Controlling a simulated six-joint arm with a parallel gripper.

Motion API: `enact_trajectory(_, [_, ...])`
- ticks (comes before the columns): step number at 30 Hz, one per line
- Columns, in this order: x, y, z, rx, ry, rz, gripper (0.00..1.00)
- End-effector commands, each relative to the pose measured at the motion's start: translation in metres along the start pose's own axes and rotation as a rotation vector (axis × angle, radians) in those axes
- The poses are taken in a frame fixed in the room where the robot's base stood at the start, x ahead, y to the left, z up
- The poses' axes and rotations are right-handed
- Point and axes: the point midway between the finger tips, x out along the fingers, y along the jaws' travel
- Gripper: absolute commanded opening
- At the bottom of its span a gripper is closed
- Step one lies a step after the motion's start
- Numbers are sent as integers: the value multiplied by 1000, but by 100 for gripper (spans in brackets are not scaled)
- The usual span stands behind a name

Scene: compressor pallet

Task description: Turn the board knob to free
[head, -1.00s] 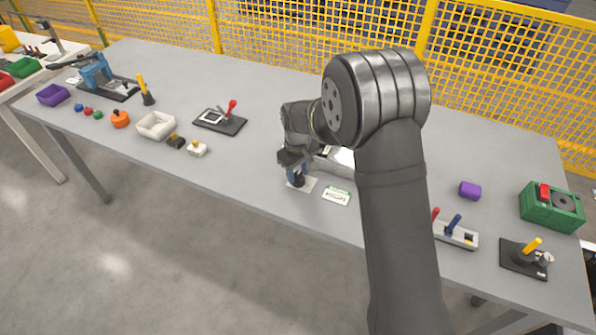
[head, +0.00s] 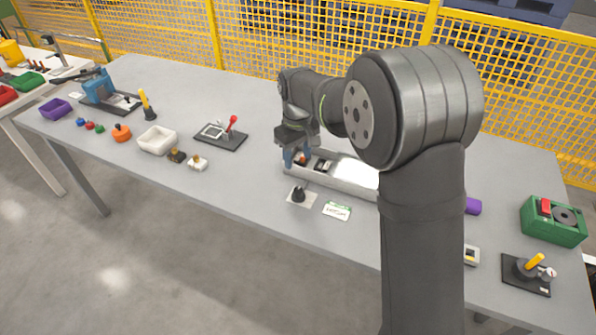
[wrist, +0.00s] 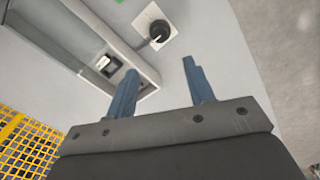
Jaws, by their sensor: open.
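The black knob (head: 298,194) stands on a small light square plate on the table, near the front edge. It also shows in the wrist view (wrist: 158,32), upper middle, with a light pointer mark on it. The plate's printed markings are too small to read. My gripper (head: 297,160) is above and behind the knob in the head view, apart from it. In the wrist view its two blue fingers (wrist: 160,72) are spread with nothing between them, and the knob lies beyond the fingertips.
A long grey metal tray (head: 350,177) holding small parts lies right behind the knob, close to my gripper. A white-and-green label card (head: 337,211) lies right of the knob. A red-handled lever (head: 231,124) stands to the left. Table space left of the knob is clear.

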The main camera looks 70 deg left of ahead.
Motion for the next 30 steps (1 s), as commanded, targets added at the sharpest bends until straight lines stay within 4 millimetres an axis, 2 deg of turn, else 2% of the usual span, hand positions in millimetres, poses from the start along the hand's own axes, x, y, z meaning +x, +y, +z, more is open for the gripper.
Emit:
enact_trajectory(1, [-11, 0, -1, 0, 3, 1, 48])
enact_trajectory(6, [-35, 0, 0, 0, 2, 1, 48])
enact_trajectory(12, [-44, 0, 0, 0, 0, 0, 48])
enact_trajectory(23, [-41, 0, 0, 0, -1, 0, 48])
enact_trajectory(26, [-33, 0, 0, 0, -3, -1, 48])
enact_trajectory(30, [-10, 0, 1, 0, -5, -2, 48])
